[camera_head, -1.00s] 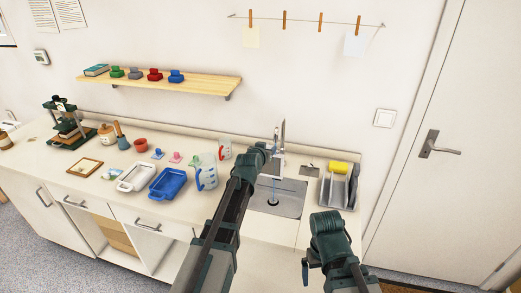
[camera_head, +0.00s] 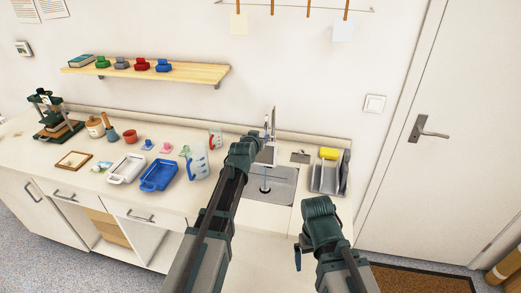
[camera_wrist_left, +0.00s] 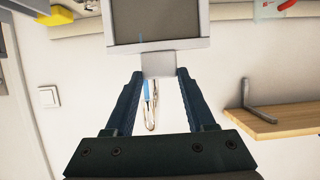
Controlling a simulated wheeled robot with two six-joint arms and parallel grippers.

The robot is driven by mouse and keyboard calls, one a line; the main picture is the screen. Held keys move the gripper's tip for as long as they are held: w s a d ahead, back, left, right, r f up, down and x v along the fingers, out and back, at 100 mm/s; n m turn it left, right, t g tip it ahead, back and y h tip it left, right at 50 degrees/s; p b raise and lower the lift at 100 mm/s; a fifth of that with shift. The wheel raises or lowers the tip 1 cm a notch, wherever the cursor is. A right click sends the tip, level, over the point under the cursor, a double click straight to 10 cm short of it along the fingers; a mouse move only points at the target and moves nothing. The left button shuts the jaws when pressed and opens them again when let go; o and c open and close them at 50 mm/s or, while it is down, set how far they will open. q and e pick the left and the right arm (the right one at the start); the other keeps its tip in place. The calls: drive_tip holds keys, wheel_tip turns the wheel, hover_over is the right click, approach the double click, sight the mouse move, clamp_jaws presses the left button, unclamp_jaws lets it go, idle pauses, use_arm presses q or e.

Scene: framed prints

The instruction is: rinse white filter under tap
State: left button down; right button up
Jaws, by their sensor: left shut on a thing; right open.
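The white filter, a white-framed grey mesh with a short tab (camera_wrist_left: 158,24), is gripped at its tab by my left gripper (camera_wrist_left: 158,78). In the head view the filter (camera_head: 267,155) is held in front of the tap (camera_head: 273,122), above the sink (camera_head: 283,186). A thin blue water stream shows below it in the sink, and a blue streak lies across the mesh in the wrist view. Whether water touches the mesh I cannot tell for sure. My right gripper (camera_head: 299,256) is empty in front of the counter; its fingers are hard to see.
A rack with a yellow sponge (camera_head: 329,153) stands right of the sink. A measuring jug (camera_head: 197,161), blue tray (camera_head: 160,175) and white tray (camera_head: 127,168) stand to the left. A shelf (camera_head: 150,71) holds coloured items. A door (camera_head: 445,130) is at right.

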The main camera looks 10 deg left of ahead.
use_arm(q)
drive_tip(key=shift+s+d, duration=0.15)
drive_tip(key=shift+s, duration=0.2)
drive_tip(key=shift+w, duration=0.1)
drive_tip(key=shift+w+a, duration=0.25)
drive_tip(key=shift+w, duration=0.25)
drive_tip(key=shift+s, duration=0.1)
idle(0.4)
drive_tip(key=shift+s+d, duration=0.25)
drive_tip(key=shift+s, duration=0.25)
drive_tip(key=shift+w+a, duration=0.1)
drive_tip(key=shift+w, duration=0.05)
drive_tip(key=shift+w+a, duration=0.15)
drive_tip(key=shift+w, duration=0.3)
